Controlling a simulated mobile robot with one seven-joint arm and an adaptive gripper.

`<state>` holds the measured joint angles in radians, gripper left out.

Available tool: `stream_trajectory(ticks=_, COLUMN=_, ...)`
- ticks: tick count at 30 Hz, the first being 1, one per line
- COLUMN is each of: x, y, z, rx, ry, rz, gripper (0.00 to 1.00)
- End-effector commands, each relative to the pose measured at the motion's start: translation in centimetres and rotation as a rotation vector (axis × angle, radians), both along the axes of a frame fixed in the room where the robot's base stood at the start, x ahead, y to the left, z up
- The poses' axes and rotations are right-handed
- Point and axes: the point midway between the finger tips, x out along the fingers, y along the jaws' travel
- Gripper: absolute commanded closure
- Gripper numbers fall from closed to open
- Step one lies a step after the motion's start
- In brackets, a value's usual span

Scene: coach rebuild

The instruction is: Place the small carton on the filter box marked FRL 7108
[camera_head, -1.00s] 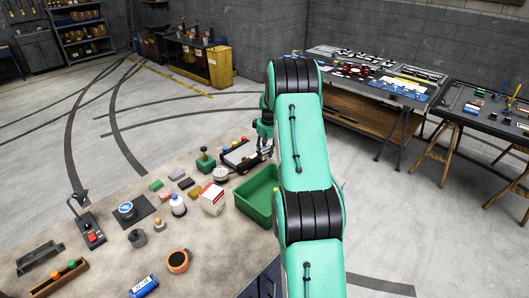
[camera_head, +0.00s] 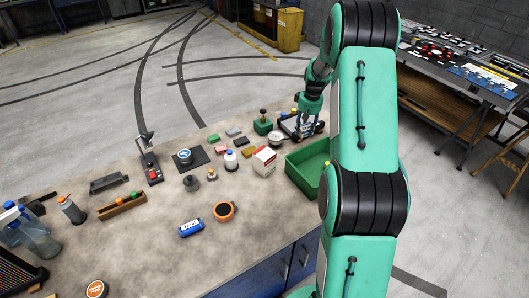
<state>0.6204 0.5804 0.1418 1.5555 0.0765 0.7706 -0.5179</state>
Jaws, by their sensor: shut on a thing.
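I cannot tell which thing is the small carton or which is marked FRL 7108.
An empty-looking green bin (camera_head: 307,178) stands at the bench's right edge, partly behind my arm. The bench's front middle is mostly clear.

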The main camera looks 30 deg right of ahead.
Motion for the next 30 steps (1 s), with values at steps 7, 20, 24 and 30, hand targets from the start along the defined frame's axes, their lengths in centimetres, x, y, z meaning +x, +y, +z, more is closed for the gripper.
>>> stream_trajectory(ticks=7, x=-1.6, y=5.9, z=1.4, rx=0.002, ry=0.018, rz=0.026, gripper=0.9)
stream_trajectory(ticks=20, x=-5.7, y=15.4, z=2.7, rx=0.005, ry=0.048, rz=0.065, gripper=0.9)
stream_trajectory(ticks=24, x=-7.5, y=18.3, z=2.9, rx=0.006, ry=0.059, rz=0.078, gripper=0.9)
stream_trajectory(ticks=30, x=-10.0, y=22.2, z=3.1, rx=0.006, ry=0.072, rz=0.097, gripper=0.9)
